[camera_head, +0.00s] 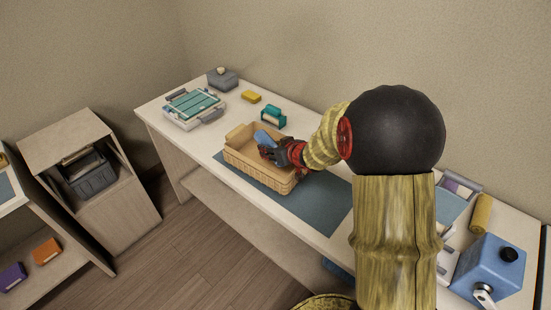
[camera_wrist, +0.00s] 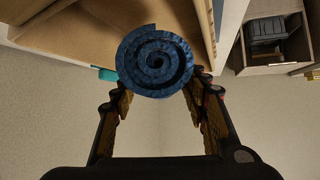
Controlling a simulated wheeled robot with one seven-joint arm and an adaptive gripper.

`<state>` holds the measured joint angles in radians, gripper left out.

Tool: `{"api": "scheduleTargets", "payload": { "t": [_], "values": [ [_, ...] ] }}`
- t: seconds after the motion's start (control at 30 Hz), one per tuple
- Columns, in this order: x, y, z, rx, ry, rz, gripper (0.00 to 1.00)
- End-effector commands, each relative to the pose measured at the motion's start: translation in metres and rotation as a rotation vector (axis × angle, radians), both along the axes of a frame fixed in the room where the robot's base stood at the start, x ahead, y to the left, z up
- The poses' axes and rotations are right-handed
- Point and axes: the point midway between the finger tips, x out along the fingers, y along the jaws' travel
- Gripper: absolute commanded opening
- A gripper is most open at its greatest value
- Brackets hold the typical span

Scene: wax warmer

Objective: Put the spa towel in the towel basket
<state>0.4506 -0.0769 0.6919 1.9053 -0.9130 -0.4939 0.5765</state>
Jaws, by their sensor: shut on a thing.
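The spa towel is a blue roll; in the wrist view its spiral end (camera_wrist: 155,60) sits between my two fingers. My gripper (camera_wrist: 158,90) is shut on it. In the head view the blue towel (camera_head: 266,138) shows at the tip of my gripper (camera_head: 272,147), over the tan towel basket (camera_head: 262,172). The basket stands on a blue-grey mat (camera_head: 322,203) on the long table. In the wrist view the basket (camera_wrist: 90,30) fills the upper left beside the towel. I cannot tell whether the towel touches the basket floor.
Behind the basket are a teal item (camera_head: 273,117) and a yellow block (camera_head: 251,97). A teal-topped case (camera_head: 193,107) and a grey box (camera_head: 222,79) stand at the table's far left end. A blue wax warmer-like box (camera_head: 490,267) stands at the right. A grey bin (camera_head: 90,177) sits in the left cabinet.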

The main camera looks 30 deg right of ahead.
Motion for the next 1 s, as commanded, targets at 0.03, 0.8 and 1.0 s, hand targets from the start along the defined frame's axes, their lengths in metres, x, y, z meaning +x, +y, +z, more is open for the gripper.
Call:
{"api": "scheduleTargets", "payload": {
  "t": [0.03,0.8,1.0],
  "values": [
    [0.004,-0.006,-0.013,0.002,0.001,-0.001,0.13],
    [0.020,-0.027,-0.070,-0.001,-0.003,0.001,0.13],
    [0.020,-0.027,-0.072,0.000,-0.002,0.001,0.13]
  ]
}}
